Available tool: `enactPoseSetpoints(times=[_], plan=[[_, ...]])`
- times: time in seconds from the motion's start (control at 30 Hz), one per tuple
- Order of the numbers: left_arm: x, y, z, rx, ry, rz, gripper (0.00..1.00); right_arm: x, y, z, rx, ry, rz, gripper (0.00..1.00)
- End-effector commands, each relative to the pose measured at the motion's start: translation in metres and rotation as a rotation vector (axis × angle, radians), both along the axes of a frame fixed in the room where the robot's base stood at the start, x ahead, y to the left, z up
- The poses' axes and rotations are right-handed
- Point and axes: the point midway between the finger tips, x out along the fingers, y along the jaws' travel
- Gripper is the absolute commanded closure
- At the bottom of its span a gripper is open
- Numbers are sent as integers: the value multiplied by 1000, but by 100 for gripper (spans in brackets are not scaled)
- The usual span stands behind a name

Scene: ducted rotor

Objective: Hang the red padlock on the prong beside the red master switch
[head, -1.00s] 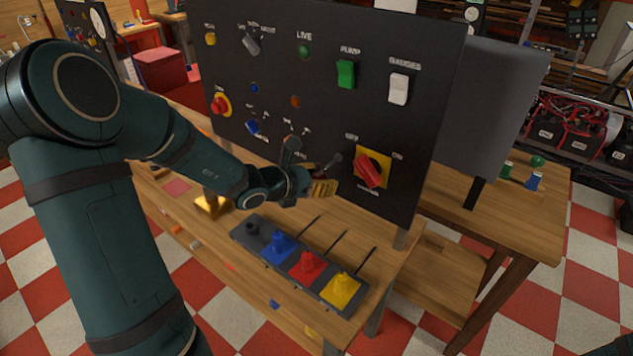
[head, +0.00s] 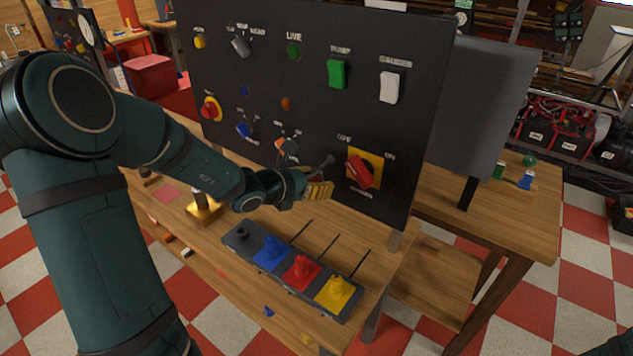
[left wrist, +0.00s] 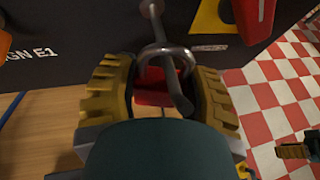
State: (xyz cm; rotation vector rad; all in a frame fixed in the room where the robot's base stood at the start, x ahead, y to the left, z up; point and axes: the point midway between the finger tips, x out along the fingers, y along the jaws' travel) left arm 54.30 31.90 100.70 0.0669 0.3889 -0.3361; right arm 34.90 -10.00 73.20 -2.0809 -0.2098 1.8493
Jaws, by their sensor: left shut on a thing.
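The red padlock (left wrist: 158,88) is between the yellow-padded fingers of my left gripper (left wrist: 160,98), which is shut on it. Its grey shackle stands up towards the panel. The grey prong (left wrist: 171,75) comes out of the panel and crosses the shackle's arch; I cannot tell surely whether it runs through the loop. In the head view my left gripper (head: 314,190) is just below the prong (head: 322,164) and hides most of the padlock. The red master switch (head: 360,172) sits on a yellow plate right of the prong. A finger of my right gripper (left wrist: 296,150) shows in the left wrist view.
The black panel (head: 315,110) carries several other switches and buttons. On the bench below lies a dark tray (head: 290,289) with blue, red and yellow pieces. A golden block (head: 203,208) stands left of it. Bare bench lies between gripper and tray.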

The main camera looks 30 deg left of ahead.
Motion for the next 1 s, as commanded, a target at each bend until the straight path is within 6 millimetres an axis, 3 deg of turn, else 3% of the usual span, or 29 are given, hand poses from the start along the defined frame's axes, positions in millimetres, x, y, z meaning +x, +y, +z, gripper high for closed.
enactPoseSetpoints(times=[0.13,0.17,0.23,0.67,1.0], plan=[[0,0,0,0,-1,0,92,0,0,0,0,0,0,53],[0,0,0,0,-1,0,43,0,0,0,0,0,0,53],[0,0,0,0,-1,0,19,0,0,0,0,0,0,53],[-6,3,3,2,-1,1,19,0,0,0,0,0,0,53],[-59,22,27,5,-2,4,19,0,0,0,0,0,0,53]])
